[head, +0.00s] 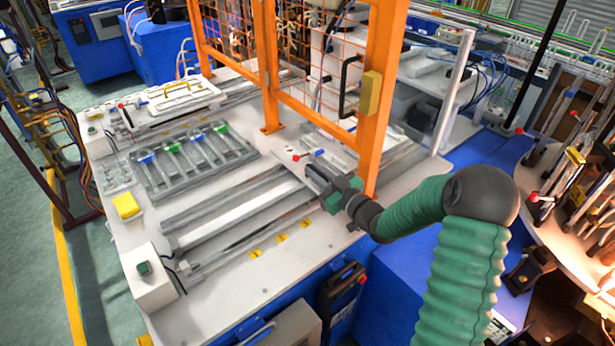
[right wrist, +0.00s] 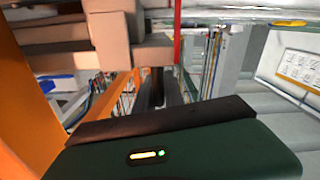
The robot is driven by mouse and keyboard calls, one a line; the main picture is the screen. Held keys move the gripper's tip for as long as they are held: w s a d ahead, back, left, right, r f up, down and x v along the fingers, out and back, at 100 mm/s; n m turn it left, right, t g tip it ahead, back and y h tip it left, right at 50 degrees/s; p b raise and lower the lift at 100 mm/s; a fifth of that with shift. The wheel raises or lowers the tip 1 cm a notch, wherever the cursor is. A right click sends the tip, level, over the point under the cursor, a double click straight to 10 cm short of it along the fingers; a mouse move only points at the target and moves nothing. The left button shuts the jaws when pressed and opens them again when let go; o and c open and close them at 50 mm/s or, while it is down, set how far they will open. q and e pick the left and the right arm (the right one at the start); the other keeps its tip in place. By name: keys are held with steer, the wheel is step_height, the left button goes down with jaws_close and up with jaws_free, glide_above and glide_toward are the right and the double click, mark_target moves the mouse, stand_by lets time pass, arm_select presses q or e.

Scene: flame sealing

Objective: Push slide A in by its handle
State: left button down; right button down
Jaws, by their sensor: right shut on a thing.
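A pale slide plate (head: 328,134) lies at the near station, partly hidden behind the orange guard frame; I read no letter on it. My right gripper (head: 314,174) is low over the table beside the slide's near edge, left of the orange post. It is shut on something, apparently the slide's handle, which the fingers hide. My left gripper is not in view.
The orange guard post (head: 384,100) with a black handle stands close to my right gripper. Long rails (head: 235,212) run across the table. A rack (head: 195,160) with several coloured-tipped pieces lies further left. Another slide with a yellow handle (head: 182,90) is at the far left.

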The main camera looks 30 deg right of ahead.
steer(key=c, duration=1.7)
jaws_free()
steer(key=shift+c, duration=0.2)
steer(key=shift+o, duration=1.3)
steer(key=shift+a, duration=0.15)
steer(key=shift+s, duration=0.15)
steer(key=s+d+b, duration=0.1)
steer(key=s, duration=1.5)
steer(key=shift+s+d+b, duration=0.25)
steer(key=shift+b, duration=0.05)
steer(key=shift+f, duration=0.1)
